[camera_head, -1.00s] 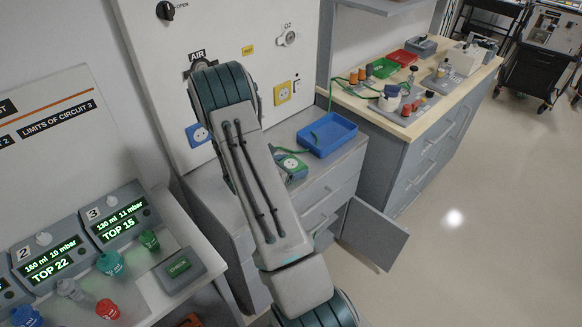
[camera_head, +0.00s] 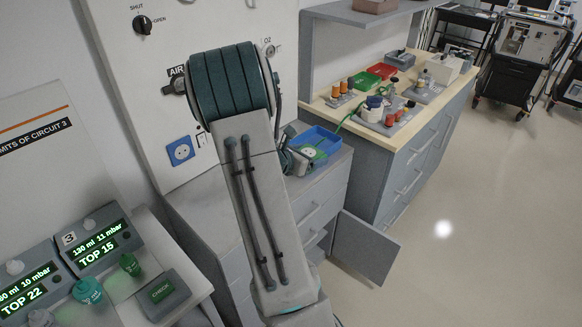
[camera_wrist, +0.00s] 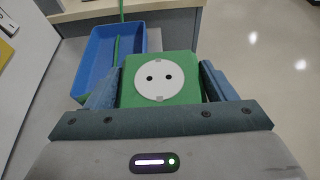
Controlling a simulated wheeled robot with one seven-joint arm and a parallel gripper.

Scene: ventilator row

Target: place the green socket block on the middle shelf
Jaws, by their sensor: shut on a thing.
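The green socket block (camera_wrist: 188,68) has a white round socket face with two dark holes. In the wrist view it sits between the two blue-grey fingers of my gripper (camera_wrist: 155,85), which is shut on it. In the head view the block (camera_head: 309,152) shows small beside my arm, in front of the blue tray; my arm hides part of the gripper. A green cord (camera_wrist: 117,48) runs over the tray near the block. A low cabinet (camera_head: 322,203) has its door (camera_head: 364,262) open; its inside is mostly hidden, and I cannot make out a middle shelf.
The blue tray (camera_head: 325,138) stands on the low cabinet. A wooden-topped bench (camera_head: 415,124) with red and green bins and bottles is behind it, under a wall shelf (camera_head: 365,17). Ventilator displays (camera_head: 98,246) stand at left.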

